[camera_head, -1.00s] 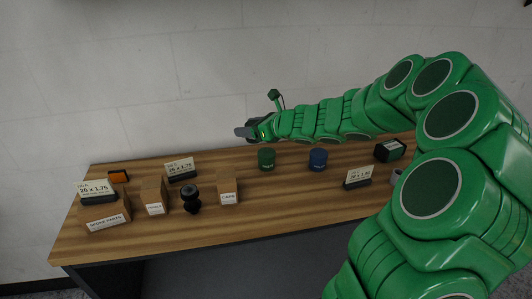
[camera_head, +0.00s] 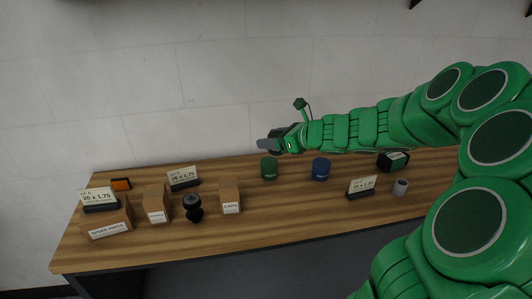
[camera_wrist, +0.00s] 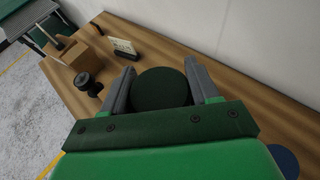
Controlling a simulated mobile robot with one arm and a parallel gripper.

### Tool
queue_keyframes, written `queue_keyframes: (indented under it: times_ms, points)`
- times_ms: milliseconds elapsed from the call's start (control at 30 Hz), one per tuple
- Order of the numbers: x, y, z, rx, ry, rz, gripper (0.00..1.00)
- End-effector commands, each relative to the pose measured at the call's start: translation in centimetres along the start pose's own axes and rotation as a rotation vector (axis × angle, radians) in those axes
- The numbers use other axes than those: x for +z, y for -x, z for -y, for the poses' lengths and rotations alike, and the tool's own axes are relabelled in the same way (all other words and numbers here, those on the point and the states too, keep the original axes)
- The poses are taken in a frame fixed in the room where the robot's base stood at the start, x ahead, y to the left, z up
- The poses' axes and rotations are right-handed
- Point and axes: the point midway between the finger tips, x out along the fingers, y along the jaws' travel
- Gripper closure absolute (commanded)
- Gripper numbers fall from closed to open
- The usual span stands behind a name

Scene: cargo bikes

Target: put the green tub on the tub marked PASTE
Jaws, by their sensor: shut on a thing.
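My gripper (camera_head: 267,143) is above the back of the table, fingers pointing left. In the wrist view its two fingers (camera_wrist: 161,88) are shut on the dark green round tub (camera_wrist: 161,90), whose flat top faces the camera. In the head view the held tub is mostly hidden by the fingers. Another green tub (camera_head: 269,169) stands on the table just below the gripper. A blue tub (camera_head: 320,169) stands to its right; part of it also shows at the lower right of the wrist view (camera_wrist: 284,160). I cannot read PASTE on either standing tub.
On the wooden table (camera_head: 290,215), a CAPS box (camera_head: 230,200), black stamp-like object (camera_head: 194,208) and SPOKE PARTS box (camera_head: 107,220) stand left. A sign (camera_head: 361,187), grey cup (camera_head: 400,187) and dark box (camera_head: 393,161) stand right. The wall is close behind.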

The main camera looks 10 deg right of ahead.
Motion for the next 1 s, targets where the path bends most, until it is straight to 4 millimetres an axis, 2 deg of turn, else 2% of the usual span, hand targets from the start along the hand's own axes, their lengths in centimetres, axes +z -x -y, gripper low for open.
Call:
queue_keyframes:
  times_ms: [467,1000]
  points:
    - [-1.0,-4.9,4.0,0.002,0.0,-0.003,0.79]
    - [-4.4,-9.2,6.9,0.001,0.0,-0.003,0.79]
